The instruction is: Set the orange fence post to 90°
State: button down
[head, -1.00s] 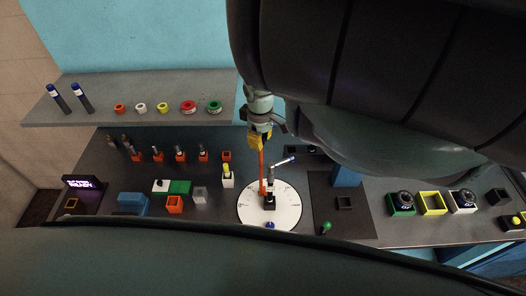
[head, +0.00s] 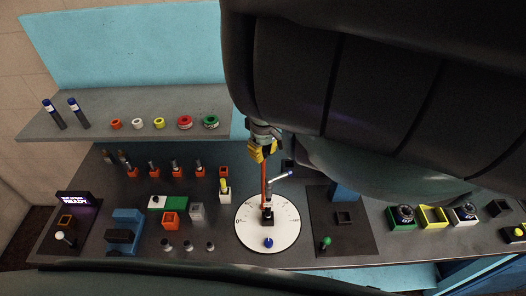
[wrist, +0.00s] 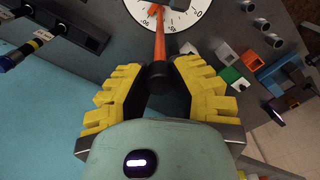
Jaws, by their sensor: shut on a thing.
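The orange fence post (head: 264,178) stands over a round white dial (head: 287,236) with degree marks, of which a 0 at the left is readable. In the wrist view my gripper (wrist: 157,70) is around the post's dark tip, and the orange shaft (wrist: 159,42) runs from there toward the dial (wrist: 138,10). The post's exact angle cannot be read.
A blue knob (head: 268,243) sits at the dial's front. A yellow-topped post (head: 225,187) stands left of it and a green-knobbed lever (head: 326,243) right. A shelf (head: 140,128) with several rings is behind. My dark arm covers the upper right.

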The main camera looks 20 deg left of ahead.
jog(key=c, duration=0.7)
grip_release()
jog(key=shift+c, duration=0.2)
jog(key=shift+w+a+r, duration=0.1)
jog(key=shift+r, duration=0.7)
notch_tip(320, 180, up, 8)
jog(key=shift+f, duration=0.2)
jog(key=shift+r, duration=1.35)
